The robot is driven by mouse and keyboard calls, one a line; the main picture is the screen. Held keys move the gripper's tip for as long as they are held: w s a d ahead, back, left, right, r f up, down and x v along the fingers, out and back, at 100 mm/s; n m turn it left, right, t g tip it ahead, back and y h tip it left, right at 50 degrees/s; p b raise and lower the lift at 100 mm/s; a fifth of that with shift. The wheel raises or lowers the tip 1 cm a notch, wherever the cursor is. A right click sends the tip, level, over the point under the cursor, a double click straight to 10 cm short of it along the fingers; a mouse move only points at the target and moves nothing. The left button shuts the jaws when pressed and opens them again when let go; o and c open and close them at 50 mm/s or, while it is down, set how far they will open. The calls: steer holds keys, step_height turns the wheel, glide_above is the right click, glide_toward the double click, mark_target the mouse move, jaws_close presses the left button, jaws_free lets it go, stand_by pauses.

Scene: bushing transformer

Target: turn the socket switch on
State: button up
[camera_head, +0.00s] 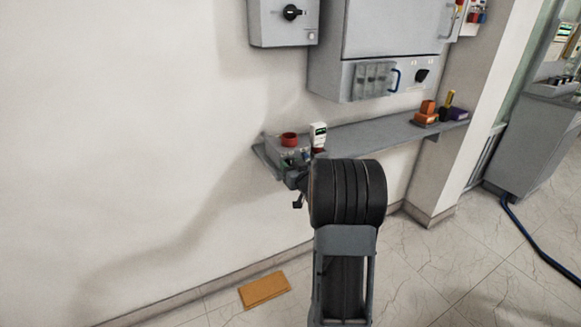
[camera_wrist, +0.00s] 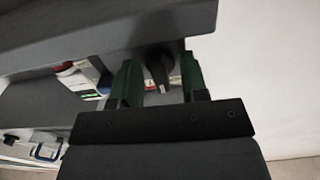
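In the wrist view a dark rotary knob (camera_wrist: 158,68), which looks like the socket switch, shows between the two green fingers of my gripper (camera_wrist: 160,60). The fingers are apart, with a gap on each side of the knob, and I see no contact. The knob's pointer setting is too dark to read. A grey slab (camera_wrist: 100,30) partly covers the view around the knob. In the head view my gripper is mostly hidden behind my arm, near the left end of the shelf (camera_head: 375,133). The knob cannot be made out there.
A grey box with a black rotary knob (camera_head: 291,12) hangs on the wall. A large grey cabinet (camera_head: 390,35) is above the shelf. A cardboard piece (camera_head: 264,291) lies on the floor.

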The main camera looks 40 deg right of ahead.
steer(key=s+a, duration=0.2)
steer(key=s, duration=1.1)
steer(key=shift+s, duration=0.35)
steer(key=shift+d+f, duration=0.1)
steer(key=s+d+f+m+g+h+p, duration=0.25)
steer(key=s+f+g, duration=0.4)
steer(key=g, duration=0.45)
steer(key=s+a+r+n+g+y+p, duration=0.1)
steer(key=s+a+r+n+y+p, duration=0.1)
steer(key=a+r+p, duration=0.4)
steer(key=s+a+r+n+g+y+p, duration=0.2)
steer(key=a+r+p, duration=0.5)
steer(key=a+r, duration=0.7)
steer(key=s+a+y, duration=0.1)
steer(key=a, duration=0.6)
steer(key=shift+s+a+p, duration=0.25)
steer(key=shift+a+p, duration=0.05)
steer(key=shift+a, duration=0.1)
